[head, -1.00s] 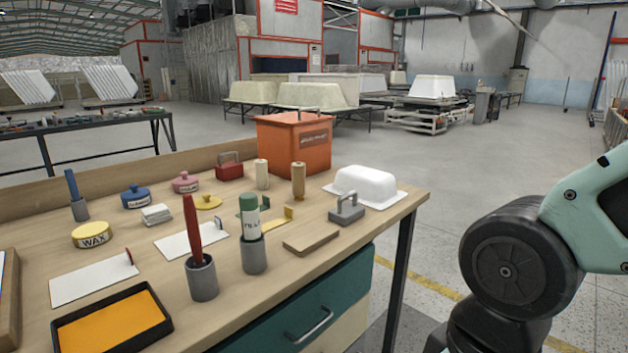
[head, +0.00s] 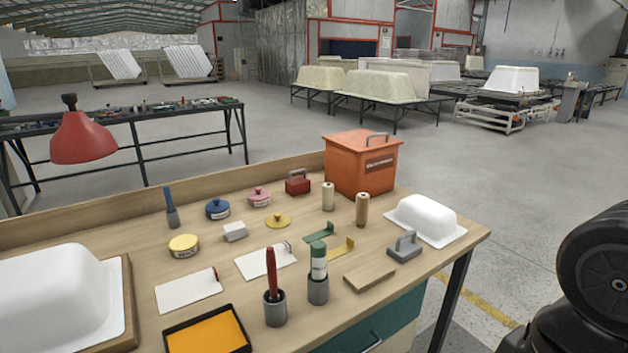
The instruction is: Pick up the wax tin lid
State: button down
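The wax tin lid, a flat yellow disc with a small knob (head: 278,220), lies on the wooden workbench (head: 215,268) near its middle, knob up. The yellow wax tin (head: 184,246) stands apart from it, to its left, with a label on its side. A white block (head: 235,232) lies between the two. My gripper is not in view; only a dark part of my arm shows at the right edge.
Blue (head: 217,209) and pink (head: 259,198) tins stand behind the lid. In front are white sheets (head: 188,290), cups holding a red tool (head: 271,275) and green tube (head: 318,262), and an orange tray (head: 205,332). An orange box (head: 362,163) stands behind right.

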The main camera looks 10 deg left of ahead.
aim_at(277, 221)
jog(key=u, duration=1.4)
jog(key=z, duration=0.5)
jog(key=i+l+u, duration=0.6)
jog(key=i+l, duration=0.2)
jog(key=i, duration=0.05)
